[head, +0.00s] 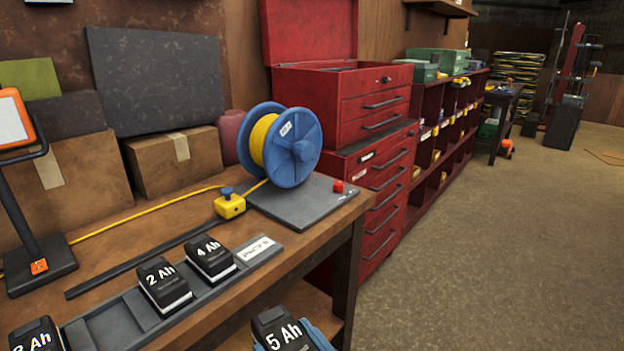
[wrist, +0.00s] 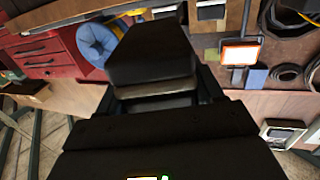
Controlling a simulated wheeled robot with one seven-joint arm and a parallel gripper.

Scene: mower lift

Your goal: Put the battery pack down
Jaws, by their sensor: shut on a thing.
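A black battery pack marked 5 Ah (head: 281,331) is at the bottom edge of the head view, in front of the bench, with its lower part cut off. My gripper (wrist: 155,92) is shut on this pack; in the wrist view the dark pack (wrist: 152,50) fills the middle between the fingers. On the bench, a grey tray (head: 112,325) holds packs marked 2 Ah (head: 163,283) and 4 Ah (head: 210,257). Another pack (head: 38,336) sits at the lower left, partly cut off. Bare tray shows between it and the 2 Ah pack.
A blue cable reel (head: 291,147) stands on a grey plate behind the tray, with a yellow box (head: 230,205) beside it. An orange-framed lamp (head: 18,120) stands at the left. A red tool chest (head: 378,170) is beyond the bench. The floor at right is clear.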

